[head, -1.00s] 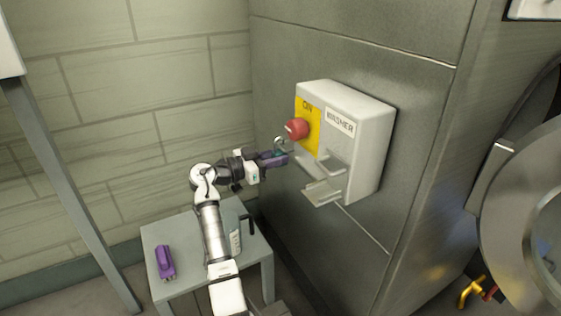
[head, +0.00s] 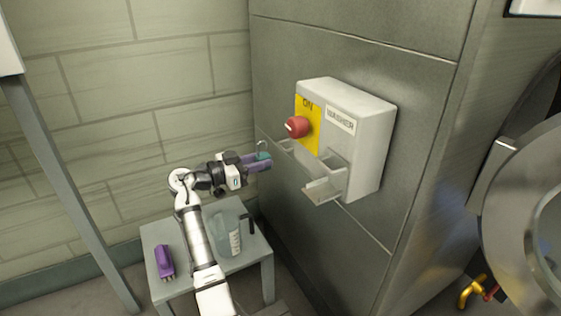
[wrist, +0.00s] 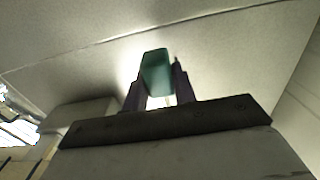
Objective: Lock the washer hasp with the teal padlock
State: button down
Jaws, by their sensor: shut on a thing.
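My gripper (head: 262,162) is shut on the teal padlock (wrist: 156,72), which sits between both dark purple fingers in the wrist view. In the head view the padlock's teal body (head: 263,156) shows at the fingertips, with its metal shackle standing up above it. The washer box (head: 369,150) is on the grey panel, right of my gripper. It has a red knob (head: 297,127) on a yellow ON plate. The metal hasp (head: 310,160) juts from the box front below the knob. A gap separates padlock and hasp.
A small grey table (head: 188,285) stands below my arm. It holds a purple object (head: 165,262) and a clear measuring jug (head: 230,238). A metal ledge (head: 322,190) juts from the box's lower part. The space left of the box is open.

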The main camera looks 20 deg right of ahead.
jog(key=shift+s+a, duration=0.25)
jog(key=shift+a, duration=1)
